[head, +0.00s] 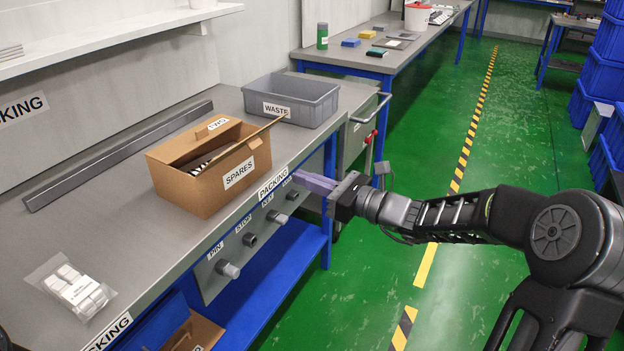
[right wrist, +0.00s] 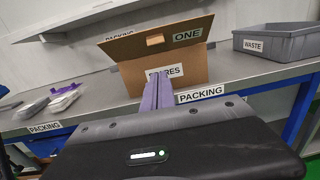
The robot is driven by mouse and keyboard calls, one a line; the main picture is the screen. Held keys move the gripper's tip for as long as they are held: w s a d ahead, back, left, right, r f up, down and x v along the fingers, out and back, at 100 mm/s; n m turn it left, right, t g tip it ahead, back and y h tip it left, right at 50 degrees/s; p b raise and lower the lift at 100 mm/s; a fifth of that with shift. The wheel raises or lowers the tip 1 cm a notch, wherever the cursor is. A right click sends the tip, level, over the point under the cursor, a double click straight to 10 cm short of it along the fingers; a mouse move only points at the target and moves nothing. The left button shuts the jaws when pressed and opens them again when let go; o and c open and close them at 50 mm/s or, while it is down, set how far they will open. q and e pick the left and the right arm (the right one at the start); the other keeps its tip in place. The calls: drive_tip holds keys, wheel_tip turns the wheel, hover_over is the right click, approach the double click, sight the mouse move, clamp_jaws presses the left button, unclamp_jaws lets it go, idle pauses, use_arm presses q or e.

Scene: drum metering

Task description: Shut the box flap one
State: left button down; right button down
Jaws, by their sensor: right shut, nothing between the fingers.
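The open cardboard box marked SPARES (head: 207,190) stands on the grey bench. Its flap one (head: 258,133) shows almost edge-on in the head view as a thin raised strip over the opening. My right gripper (head: 312,182) has purple fingers and is shut and empty. It is just off the bench front, to the right of the box, apart from the flap. The fingers (right wrist: 158,92) partly cover the SPARES label in the wrist view. My left gripper is out of view.
A grey WASTE bin (head: 291,99) stands behind the box. A metal rail (head: 120,155) lies along the back. A clear bag of white parts (head: 73,287) lies at the near left. Knobs (head: 228,269) line the bench front. The bench between bag and box is clear.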

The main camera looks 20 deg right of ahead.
drive_tip(key=w+a+r+p, duration=0.1)
drive_tip(key=w+a+r, duration=0.2)
drive_tip(key=w+a, duration=0.2)
drive_tip(key=shift+w+a, duration=0.3)
drive_tip(key=shift+w, duration=0.9)
